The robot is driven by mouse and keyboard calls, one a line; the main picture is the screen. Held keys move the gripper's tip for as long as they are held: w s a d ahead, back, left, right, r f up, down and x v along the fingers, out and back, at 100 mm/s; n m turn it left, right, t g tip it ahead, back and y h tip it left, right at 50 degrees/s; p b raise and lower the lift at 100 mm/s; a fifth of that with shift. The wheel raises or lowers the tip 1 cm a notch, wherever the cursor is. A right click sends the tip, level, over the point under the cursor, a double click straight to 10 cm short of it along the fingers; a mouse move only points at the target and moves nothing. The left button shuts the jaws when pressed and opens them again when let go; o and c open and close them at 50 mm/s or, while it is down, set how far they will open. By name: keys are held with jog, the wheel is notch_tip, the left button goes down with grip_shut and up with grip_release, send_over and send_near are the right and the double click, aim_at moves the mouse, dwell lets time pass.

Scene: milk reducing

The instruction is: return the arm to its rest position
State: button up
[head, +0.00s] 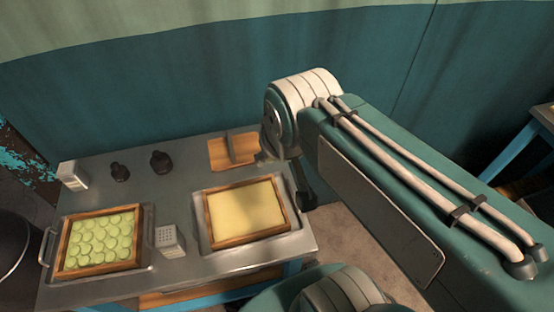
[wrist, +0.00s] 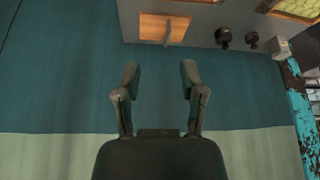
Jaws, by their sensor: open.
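My arm spans the right half of the head view, bent at a white and teal joint. In the wrist view my gripper (wrist: 160,80) shows two dark fingers spread apart, with nothing between them. It hangs against the teal and pale green wall, clear of the table. In the head view, a dark part of my arm's end shows below the joint, by the table's right edge; the fingertips cannot be made out there.
The metal table (head: 180,200) holds a tray of pale yellow liquid (head: 245,210), a tray of green slices (head: 100,240), graters (head: 169,240), dark weights (head: 160,162) and a wooden board (head: 220,153). A blue-legged table (head: 520,145) stands far right.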

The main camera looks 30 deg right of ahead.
jog(key=shift+s+f, duration=0.2)
jog(key=shift+s, duration=0.4)
jog(key=shift+s+f, duration=0.2)
jog(key=shift+s, duration=0.35)
